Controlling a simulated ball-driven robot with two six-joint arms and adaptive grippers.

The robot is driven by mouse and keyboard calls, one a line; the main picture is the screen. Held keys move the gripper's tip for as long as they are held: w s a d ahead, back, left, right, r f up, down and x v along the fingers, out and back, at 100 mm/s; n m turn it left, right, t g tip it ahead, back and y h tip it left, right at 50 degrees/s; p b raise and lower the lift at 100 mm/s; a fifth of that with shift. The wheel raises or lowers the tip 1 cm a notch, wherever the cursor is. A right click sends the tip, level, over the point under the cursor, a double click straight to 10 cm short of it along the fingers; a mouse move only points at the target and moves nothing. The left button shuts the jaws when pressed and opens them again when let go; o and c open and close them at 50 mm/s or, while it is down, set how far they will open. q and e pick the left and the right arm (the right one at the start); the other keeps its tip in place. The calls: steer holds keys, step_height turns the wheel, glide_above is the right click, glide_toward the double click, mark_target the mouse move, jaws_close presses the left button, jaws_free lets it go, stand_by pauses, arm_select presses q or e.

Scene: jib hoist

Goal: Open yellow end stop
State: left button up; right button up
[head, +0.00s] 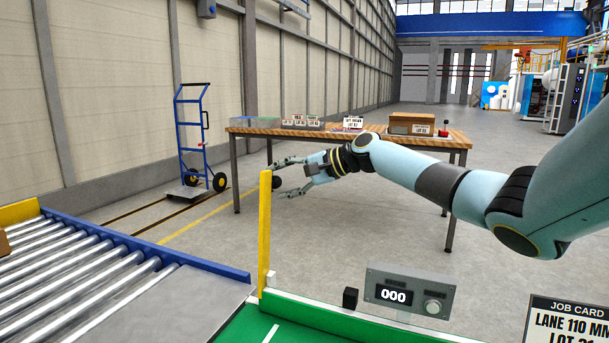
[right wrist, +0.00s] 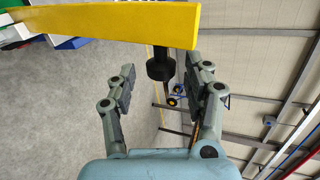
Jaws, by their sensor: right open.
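The yellow end stop (head: 264,225) is an upright yellow bar at the end of the roller conveyor, in the middle of the head view. It crosses the top of the right wrist view (right wrist: 130,22). A black knob (right wrist: 160,64) sticks out from its side near the free end. My right gripper (head: 279,179) is open, to the right of the bar's upper end. In the right wrist view its fingertips (right wrist: 160,72) stand on either side of the knob, with gaps on both sides. My left gripper is not in view.
The roller conveyor (head: 75,268) with a blue side rail lies at the left. A green surface (head: 262,325) lies in front. A grey box reading 000 (head: 408,293) and a job card (head: 570,322) stand at the right. A wooden table (head: 350,132) and a blue hand truck (head: 190,140) stand behind.

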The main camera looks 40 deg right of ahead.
steer(key=v, duration=1)
stand_by(0.3)
